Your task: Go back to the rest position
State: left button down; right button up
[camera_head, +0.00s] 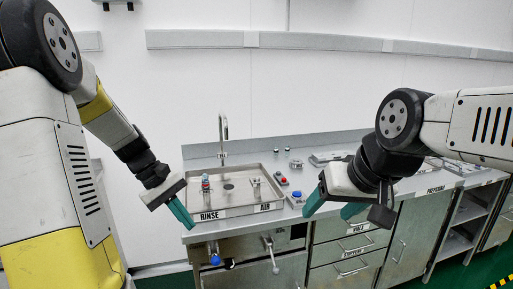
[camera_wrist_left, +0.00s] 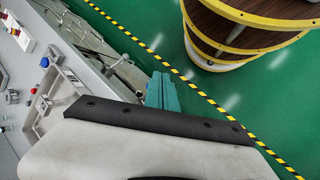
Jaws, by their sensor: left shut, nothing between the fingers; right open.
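My left gripper (camera_head: 188,222) is shut and empty, its teal fingers pointing down in front of the left end of the counter, beside the RINSE label. In the left wrist view its fingers (camera_wrist_left: 161,88) are pressed together with green floor beyond. My right gripper (camera_head: 328,215) is open and empty, its two teal fingers apart in front of the counter, right of the sink. Both arms are raised and bent, reaching in from the two sides of the head view.
The counter (camera_head: 237,154) holds a steel sink tray (camera_head: 224,205), a tap (camera_head: 223,132) and a blue button (camera_head: 297,194). Drawers (camera_head: 345,248) and open shelves (camera_head: 460,238) are below. In the left wrist view, a yellow-banded wooden barrel (camera_wrist_left: 235,38) stands beyond striped floor tape (camera_wrist_left: 196,87).

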pick_arm(q)
jog(key=s+d+r+m+t+y, duration=0.3)
jog(key=s+r+m+t, duration=0.3)
jog(key=s+r, duration=0.7)
jog(key=shift+s+d+m+t+y, duration=0.2)
jog(key=shift+d+m+t+y, duration=0.2)
jog(key=shift+d+m, duration=0.65)
